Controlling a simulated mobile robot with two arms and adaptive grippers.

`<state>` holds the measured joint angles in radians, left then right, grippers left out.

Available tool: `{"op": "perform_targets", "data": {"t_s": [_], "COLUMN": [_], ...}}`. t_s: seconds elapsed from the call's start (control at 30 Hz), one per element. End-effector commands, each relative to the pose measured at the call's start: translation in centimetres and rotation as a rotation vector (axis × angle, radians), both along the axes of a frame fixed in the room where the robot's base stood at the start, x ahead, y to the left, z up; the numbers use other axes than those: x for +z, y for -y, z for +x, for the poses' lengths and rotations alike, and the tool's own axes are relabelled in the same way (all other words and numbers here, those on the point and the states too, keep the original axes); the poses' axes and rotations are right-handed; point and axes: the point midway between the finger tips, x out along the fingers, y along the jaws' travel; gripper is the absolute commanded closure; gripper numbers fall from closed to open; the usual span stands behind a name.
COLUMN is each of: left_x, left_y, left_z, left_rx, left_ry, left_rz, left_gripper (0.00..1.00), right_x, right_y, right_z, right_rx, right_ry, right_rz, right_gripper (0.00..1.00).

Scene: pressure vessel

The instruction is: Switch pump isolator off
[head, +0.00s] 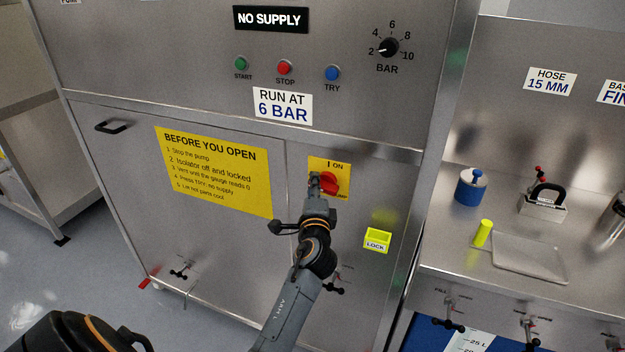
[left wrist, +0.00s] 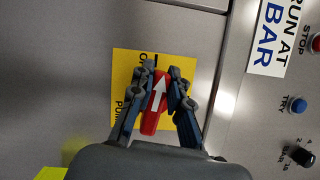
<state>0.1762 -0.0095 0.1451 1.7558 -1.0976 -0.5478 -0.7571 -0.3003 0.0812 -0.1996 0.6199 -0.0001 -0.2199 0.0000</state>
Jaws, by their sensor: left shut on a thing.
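The pump isolator is a red rotary handle (head: 330,183) on a yellow plate (head: 343,165) marked "I ON" at its top, on the cabinet's right front panel. In the left wrist view the handle (left wrist: 157,104) carries a white arrow pointing up and slightly right in that picture, towards the panel's left side. My left gripper (left wrist: 161,72) is shut on the handle, one finger along each side. In the head view the left gripper (head: 315,186) hides the handle's left part. Some plate lettering is hidden by the fingers. My right gripper is not in view.
A yellow lock box (head: 377,240) is on the panel, lower right of the isolator. A yellow notice (head: 214,170) is to the left. Start, stop and try buttons (head: 332,73) and a pressure knob (head: 389,47) are above. A steel bench (head: 450,255) stands at right.

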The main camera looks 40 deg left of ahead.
Motion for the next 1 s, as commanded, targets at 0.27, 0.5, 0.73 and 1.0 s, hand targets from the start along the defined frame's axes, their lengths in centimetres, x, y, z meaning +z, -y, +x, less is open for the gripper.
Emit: {"op": "perform_targets", "data": {"t_s": [0.27,0.5,0.73,1.0], "left_x": [-0.76,-0.87,-0.86,-0.79], "left_y": [0.68,0.69,0.68,0.67], "left_z": [0.21,0.23,0.25,0.26], "left_rx": [-0.014,-0.014,-0.014,-0.014], "left_ry": [0.021,0.032,0.034,0.035], "left_rz": [-0.132,-0.174,-0.179,-0.177], "left_gripper": [1.00,1.00,1.00,0.63], "right_x": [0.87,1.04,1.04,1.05], "right_y": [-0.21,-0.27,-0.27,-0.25], "right_z": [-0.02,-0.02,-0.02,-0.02], "right_rx": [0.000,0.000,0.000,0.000], "right_ry": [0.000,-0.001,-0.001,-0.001], "right_rz": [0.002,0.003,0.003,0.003], "right_gripper": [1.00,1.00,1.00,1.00]}}
